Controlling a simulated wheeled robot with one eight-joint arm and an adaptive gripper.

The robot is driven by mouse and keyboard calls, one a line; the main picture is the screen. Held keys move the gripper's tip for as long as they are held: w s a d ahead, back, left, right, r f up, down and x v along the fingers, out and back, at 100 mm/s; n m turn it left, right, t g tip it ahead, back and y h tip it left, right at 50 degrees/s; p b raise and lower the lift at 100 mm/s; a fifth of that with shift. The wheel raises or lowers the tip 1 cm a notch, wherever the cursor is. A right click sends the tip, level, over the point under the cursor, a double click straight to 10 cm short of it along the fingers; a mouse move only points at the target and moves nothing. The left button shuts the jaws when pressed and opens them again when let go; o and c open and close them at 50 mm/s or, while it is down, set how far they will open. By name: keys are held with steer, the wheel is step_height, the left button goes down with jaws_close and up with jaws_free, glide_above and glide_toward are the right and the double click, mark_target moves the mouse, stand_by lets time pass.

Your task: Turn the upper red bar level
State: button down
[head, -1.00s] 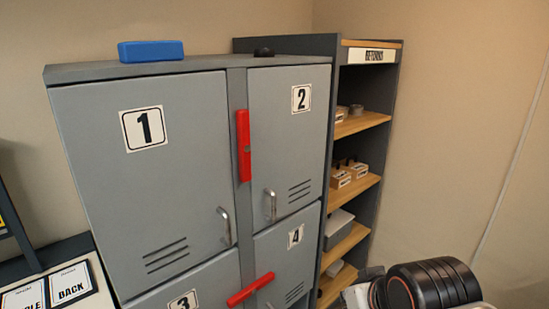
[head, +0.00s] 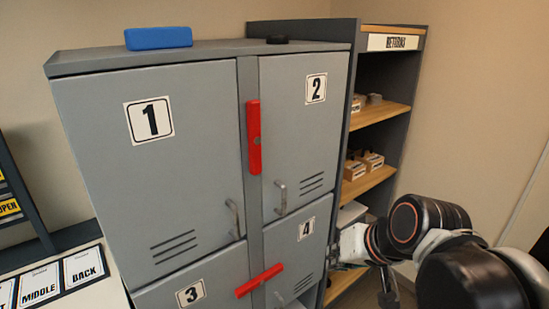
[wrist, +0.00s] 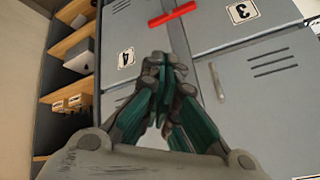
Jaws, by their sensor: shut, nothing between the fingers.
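The upper red bar (head: 254,137) stands upright on the grey post between doors 1 and 2 in the head view. The lower red bar (head: 259,281) sits between doors 3 and 4, tilted with its right end higher. It also shows at the top of the wrist view (wrist: 172,14), where the labels appear upside down. My gripper (wrist: 165,65) is shut and empty, in front of the lockers near door 4. In the head view my arm comes in from the lower right, below and right of the upper bar. The upper bar is outside the wrist view.
Grey lockers (head: 150,90) have handles (head: 280,198) standing out on both sides of the post. A blue block (head: 158,38) and a dark round item (head: 277,39) lie on top. The returns shelf (head: 375,115) stands close on the right. The space before the upper doors is clear.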

steer(key=w+a+r+m+y+p, duration=0.2)
steer(key=w+a+r+y, duration=0.25)
steer(key=w, duration=0.45)
steer(key=w+d+r+m+t+y, duration=0.1)
steer(key=w+d+m+t+y, duration=0.1)
steer(key=w, duration=0.6)
steer(key=w+d+r+m+t+y, duration=0.1)
steer(key=w+d+m+t+y, duration=0.2)
steer(key=w, duration=0.5)
steer(key=shift+w+d+r+y, duration=0.15)
steer(key=shift+w+r+y, duration=0.1)
steer(key=shift+y, duration=0.4)
